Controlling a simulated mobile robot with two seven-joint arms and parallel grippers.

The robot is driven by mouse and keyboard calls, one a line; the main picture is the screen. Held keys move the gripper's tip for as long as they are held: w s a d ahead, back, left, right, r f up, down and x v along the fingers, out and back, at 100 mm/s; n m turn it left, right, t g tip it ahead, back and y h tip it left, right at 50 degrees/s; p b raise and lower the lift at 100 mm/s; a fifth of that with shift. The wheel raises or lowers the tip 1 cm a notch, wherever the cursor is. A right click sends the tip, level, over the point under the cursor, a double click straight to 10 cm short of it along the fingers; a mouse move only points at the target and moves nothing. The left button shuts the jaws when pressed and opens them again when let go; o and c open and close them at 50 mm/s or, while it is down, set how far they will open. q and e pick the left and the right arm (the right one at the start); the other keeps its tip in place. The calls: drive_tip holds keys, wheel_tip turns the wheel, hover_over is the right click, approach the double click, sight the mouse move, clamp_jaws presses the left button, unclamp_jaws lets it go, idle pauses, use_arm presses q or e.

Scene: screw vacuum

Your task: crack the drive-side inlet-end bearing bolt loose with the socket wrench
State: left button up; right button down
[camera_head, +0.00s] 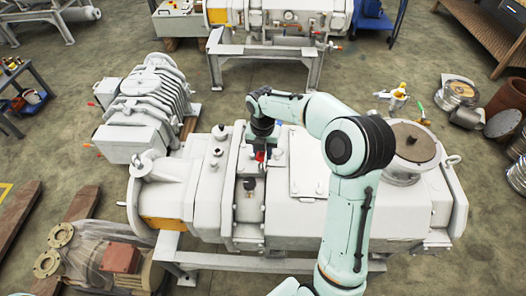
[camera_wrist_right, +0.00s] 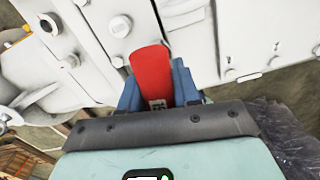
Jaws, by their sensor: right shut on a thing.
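A large white screw vacuum pump (camera_head: 310,215) lies across the middle of the head view on a stand. My right gripper (camera_head: 260,147) reaches down over the seam left of its top cover. In the right wrist view its blue fingers (camera_wrist_right: 158,88) are shut on a red handle (camera_wrist_right: 151,62), taken to be the socket wrench; a bit of red also shows in the head view (camera_head: 260,156). The socket end is hidden. A bolt head (camera_wrist_right: 119,26) shows on the white housing just left of the handle. I cannot tell which bolt is the drive-side inlet-end one. My left gripper is out of view.
A second ribbed white machine (camera_head: 145,105) stands behind left, and another pump (camera_head: 280,20) on a frame at the back. Loose flanges and parts (camera_head: 455,95) lie on the floor at right. A pallet with parts (camera_head: 95,255) is at lower left.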

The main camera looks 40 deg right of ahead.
drive_tip(key=shift+w+r+p, duration=0.25)
drive_tip(key=shift+r+p, duration=0.05)
drive_tip(key=shift+r, duration=0.65)
drive_tip(key=shift+s+r, duration=0.1)
drive_tip(key=shift+r, duration=0.9)
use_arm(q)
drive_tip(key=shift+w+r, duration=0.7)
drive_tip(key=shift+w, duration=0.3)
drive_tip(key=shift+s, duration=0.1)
